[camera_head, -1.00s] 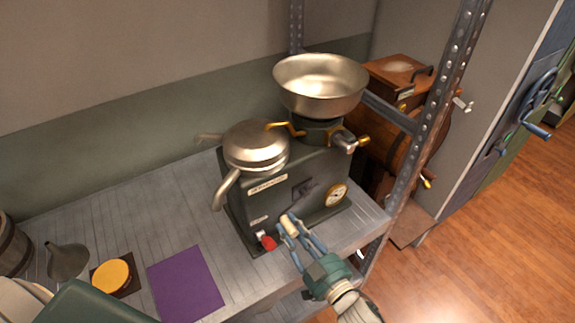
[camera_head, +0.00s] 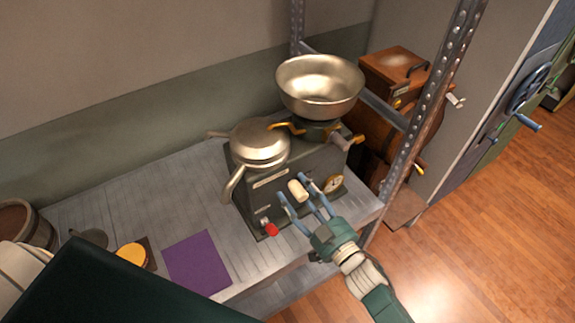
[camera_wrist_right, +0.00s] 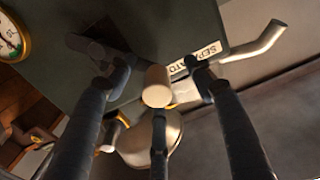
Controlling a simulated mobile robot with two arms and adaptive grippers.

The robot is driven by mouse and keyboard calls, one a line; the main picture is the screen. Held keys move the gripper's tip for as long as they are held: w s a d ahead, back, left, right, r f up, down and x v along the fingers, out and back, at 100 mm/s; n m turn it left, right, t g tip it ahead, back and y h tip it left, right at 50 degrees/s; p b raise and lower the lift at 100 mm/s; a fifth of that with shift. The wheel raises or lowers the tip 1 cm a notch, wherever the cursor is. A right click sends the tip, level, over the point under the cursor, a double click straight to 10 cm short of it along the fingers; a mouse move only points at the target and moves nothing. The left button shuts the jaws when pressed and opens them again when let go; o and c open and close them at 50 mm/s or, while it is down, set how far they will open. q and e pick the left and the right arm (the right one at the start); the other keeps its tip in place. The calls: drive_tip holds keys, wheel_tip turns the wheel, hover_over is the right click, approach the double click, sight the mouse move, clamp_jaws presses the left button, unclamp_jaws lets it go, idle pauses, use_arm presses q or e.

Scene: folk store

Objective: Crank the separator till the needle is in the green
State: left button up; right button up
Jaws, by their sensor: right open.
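The dark green separator (camera_head: 262,190) stands on a grey shelf, with a steel bowl (camera_head: 320,84) on top and a spouted metal cover. Its crank's pale cylindrical knob (camera_head: 298,191) sits at the front face; it also shows in the right wrist view (camera_wrist_right: 157,87). The round brass-rimmed gauge (camera_head: 333,184) is at the front right, partly cut off in the wrist view (camera_wrist_right: 10,38); I cannot read its needle against the green. My right gripper (camera_head: 304,195) is open, its fingers spread around the knob; contact is unclear. My left gripper is out of view.
A red knob (camera_head: 270,229) is low on the separator's front. A purple mat (camera_head: 197,263), a yellow disc (camera_head: 131,254) and a wooden bucket (camera_head: 24,226) are at left. A metal shelf post (camera_head: 428,110) rises at right, with a wooden churn behind it.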

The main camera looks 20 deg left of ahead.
drive_tip(key=shift+d+f, duration=0.1)
drive_tip(key=shift+d, duration=0.05)
drive_tip(key=shift+d, duration=0.1)
drive_tip(key=shift+p+v, duration=0.5)
drive_tip(key=shift+v, duration=0.45)
drive_tip(key=p+v, duration=0.2)
drive_tip(key=v, duration=0.5)
